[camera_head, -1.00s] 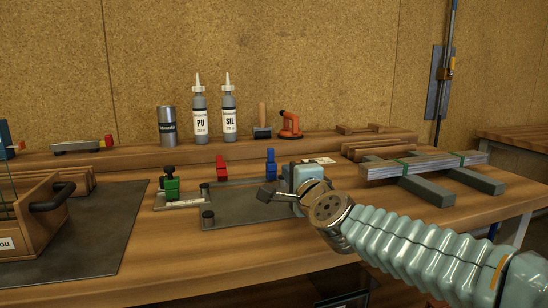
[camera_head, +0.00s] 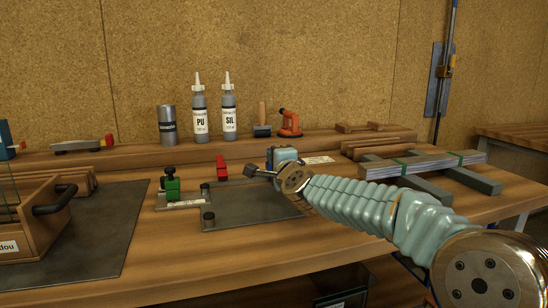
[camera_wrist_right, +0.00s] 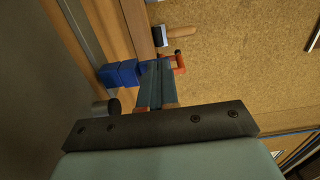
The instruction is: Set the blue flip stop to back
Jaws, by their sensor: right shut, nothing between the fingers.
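The blue flip stop (camera_head: 269,153) is at the back right of the dark metal plate (camera_head: 250,208). In the head view my right gripper hides most of it, and only a thin blue strip shows. In the right wrist view the blue flip stop (camera_wrist_right: 121,75) lies just left of my fingertips; I cannot tell if they touch. My right gripper (camera_head: 250,171) is shut and empty, pointing left over the plate's back edge; its closed fingers also show in the wrist view (camera_wrist_right: 157,85). My left gripper is not in view.
A red flip stop (camera_head: 221,168) and a green clamp (camera_head: 172,186) stand left of the blue one. Short dark posts stand at the plate's left corner. A wooden ledge with bottles (camera_head: 201,120) and an orange tool (camera_head: 290,123) runs behind. Metal bars (camera_head: 425,164) lie right.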

